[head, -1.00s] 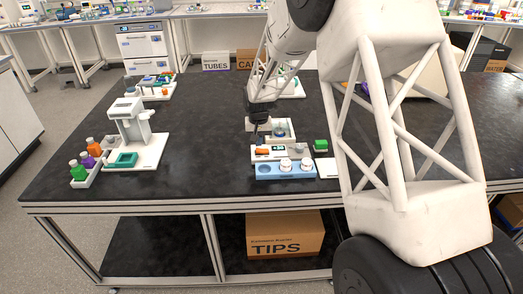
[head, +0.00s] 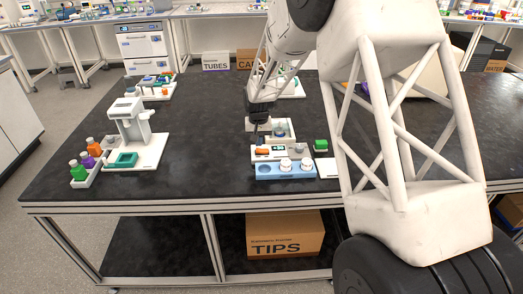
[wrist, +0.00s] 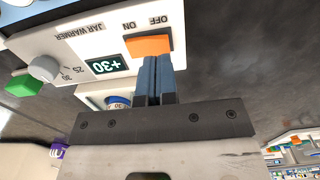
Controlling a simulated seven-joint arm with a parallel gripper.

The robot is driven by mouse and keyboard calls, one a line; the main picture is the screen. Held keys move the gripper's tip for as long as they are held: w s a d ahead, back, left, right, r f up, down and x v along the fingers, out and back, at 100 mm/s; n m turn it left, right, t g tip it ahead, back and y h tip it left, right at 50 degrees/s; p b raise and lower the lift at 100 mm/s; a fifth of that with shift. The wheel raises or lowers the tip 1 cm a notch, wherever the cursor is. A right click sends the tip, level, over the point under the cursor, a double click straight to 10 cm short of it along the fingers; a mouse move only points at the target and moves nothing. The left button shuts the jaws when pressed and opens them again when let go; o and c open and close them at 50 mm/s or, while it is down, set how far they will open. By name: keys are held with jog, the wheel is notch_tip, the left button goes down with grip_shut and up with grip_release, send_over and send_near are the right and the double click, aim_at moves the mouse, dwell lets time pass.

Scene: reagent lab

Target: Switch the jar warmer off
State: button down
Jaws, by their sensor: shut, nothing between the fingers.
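The jar warmer (head: 276,154) is a white panel near the bench's front edge. In the wrist view its panel (wrist: 95,40) shows upside down, with "JAR WARMER", OFF and ON labels, a lit display (wrist: 107,65) reading +30, and a grey-white knob (wrist: 43,68). The orange switch (wrist: 150,44) lies beside the OFF and ON labels; it also shows in the head view (head: 262,151). My gripper (wrist: 154,60) is shut and empty. Its blue fingertips overlap the switch's near edge in the wrist view; I cannot tell whether they touch it. In the head view my gripper (head: 257,139) is just behind the switch.
A blue holder (head: 268,176) with white-lidded jars (head: 285,165) stands in front of the warmer. A green block (head: 320,145) is to its right. A white device (head: 128,122) and a bottle tray (head: 98,173) stand at the left. The bench between is clear.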

aim_at(259, 150)
jog(key=shift+f, duration=1.3)
dwell(1.3)
jog(key=shift+r, duration=3.5)
jog(key=shift+r, duration=0.1)
